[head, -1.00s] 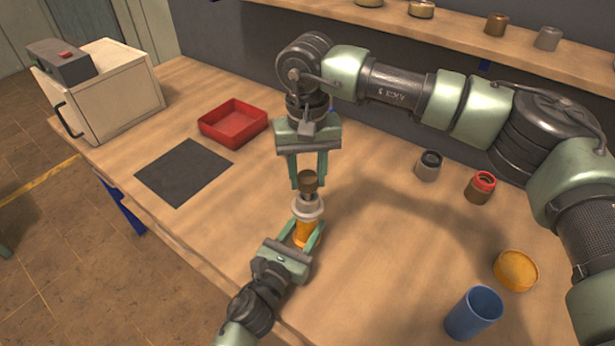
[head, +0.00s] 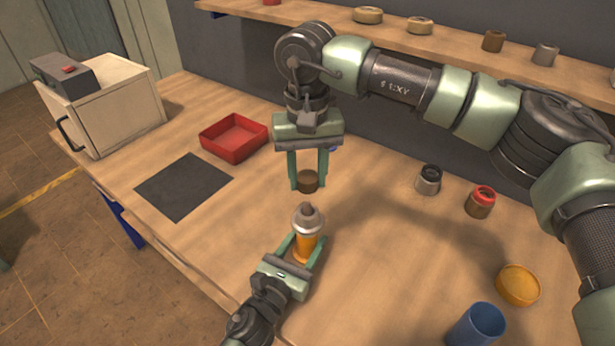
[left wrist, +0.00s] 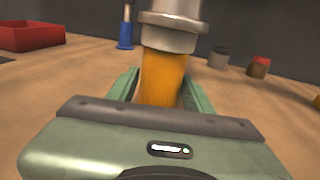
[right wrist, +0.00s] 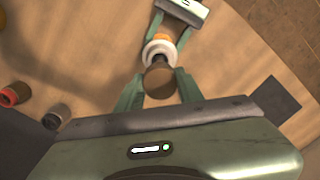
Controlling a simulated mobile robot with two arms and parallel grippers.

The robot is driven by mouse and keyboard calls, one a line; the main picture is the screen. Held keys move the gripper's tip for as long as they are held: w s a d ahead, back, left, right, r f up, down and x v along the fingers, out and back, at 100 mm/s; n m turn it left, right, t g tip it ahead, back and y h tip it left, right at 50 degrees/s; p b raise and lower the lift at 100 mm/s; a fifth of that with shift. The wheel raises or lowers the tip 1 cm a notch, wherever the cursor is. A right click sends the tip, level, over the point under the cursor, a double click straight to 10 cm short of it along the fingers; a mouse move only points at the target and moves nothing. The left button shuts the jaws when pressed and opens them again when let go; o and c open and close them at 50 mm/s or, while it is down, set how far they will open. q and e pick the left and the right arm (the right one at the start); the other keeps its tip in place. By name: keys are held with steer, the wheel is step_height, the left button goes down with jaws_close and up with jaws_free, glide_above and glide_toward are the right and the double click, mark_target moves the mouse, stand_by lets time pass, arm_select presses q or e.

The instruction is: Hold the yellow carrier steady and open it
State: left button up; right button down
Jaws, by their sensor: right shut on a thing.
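The yellow carrier (head: 307,229) stands upright, with an orange-yellow body, a pale grey collar and a grey tip on top. My left gripper (head: 303,249) is shut around its body; the left wrist view shows the body (left wrist: 163,80) between the fingers. My right gripper (head: 308,184) points down and is shut on a brown cap (head: 307,180), held just above the carrier's tip with a gap between them. In the right wrist view the cap (right wrist: 160,84) covers part of the carrier.
A red tray (head: 232,153) and a dark mat (head: 184,187) lie to the left, near a cream box (head: 128,110). A grey jar (head: 428,181), a red-topped jar (head: 480,202), a yellow dish (head: 517,287) and a blue cup (head: 477,326) stand to the right.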

arm_select(q)
steer(key=shift+o, duration=1)
